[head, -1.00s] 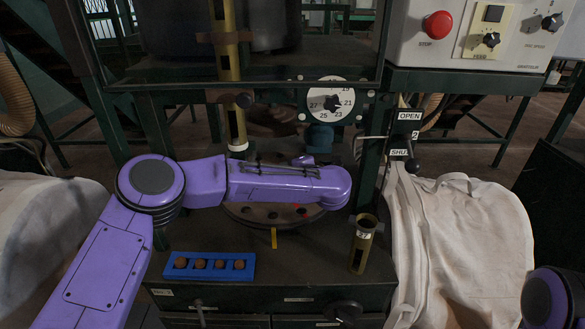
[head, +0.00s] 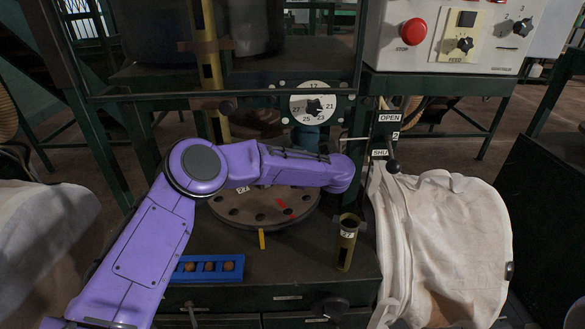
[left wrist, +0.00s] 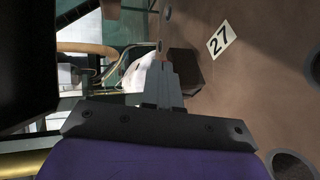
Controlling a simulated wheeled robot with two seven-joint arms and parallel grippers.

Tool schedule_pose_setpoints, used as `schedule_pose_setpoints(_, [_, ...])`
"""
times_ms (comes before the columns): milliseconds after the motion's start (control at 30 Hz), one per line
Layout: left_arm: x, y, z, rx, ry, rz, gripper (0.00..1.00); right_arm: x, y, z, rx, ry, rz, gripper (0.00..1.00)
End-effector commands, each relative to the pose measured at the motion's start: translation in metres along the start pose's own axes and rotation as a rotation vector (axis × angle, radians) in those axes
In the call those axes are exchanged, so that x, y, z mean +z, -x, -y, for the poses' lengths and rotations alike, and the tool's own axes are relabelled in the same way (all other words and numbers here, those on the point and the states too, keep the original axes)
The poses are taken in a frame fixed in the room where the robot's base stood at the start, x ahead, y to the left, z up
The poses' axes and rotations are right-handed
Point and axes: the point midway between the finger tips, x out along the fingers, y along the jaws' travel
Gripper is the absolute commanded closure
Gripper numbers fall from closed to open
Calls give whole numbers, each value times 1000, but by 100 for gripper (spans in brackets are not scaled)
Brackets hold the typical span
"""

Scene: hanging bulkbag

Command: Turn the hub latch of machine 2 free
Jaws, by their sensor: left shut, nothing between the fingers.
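The brown turntable disc (head: 230,210) of the machine has several holes, a red mark (head: 283,206) and a tag reading 27 (head: 243,190). My left arm reaches over the disc from the left and covers its middle, so I cannot make out the hub latch in the head view. My left gripper (left wrist: 161,52) is shut and empty. A dark angular block (left wrist: 192,70) shows just right of its fingers; I cannot tell whether it is the latch or whether they touch.
A brass cup (head: 346,245) stands right of the disc. A blue rack (head: 205,279) holds brown balls at the front, partly behind my arm. A numbered dial (head: 322,103), an OPEN/SHUT lever (head: 392,165), a control box (head: 445,38) and a pale bag (head: 455,235) surround it.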

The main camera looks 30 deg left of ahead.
Motion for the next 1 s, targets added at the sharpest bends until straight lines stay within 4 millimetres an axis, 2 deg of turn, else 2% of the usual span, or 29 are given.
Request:
schedule_pose_setpoints(200, [-4,-16,-4,1,6,-19,100,0,-1,0,-1,0,0,31])
schedule_pose_setpoints(1000, [12,-34,-10,0,4,-16,100,4,-10,1,-1,0,0,31])
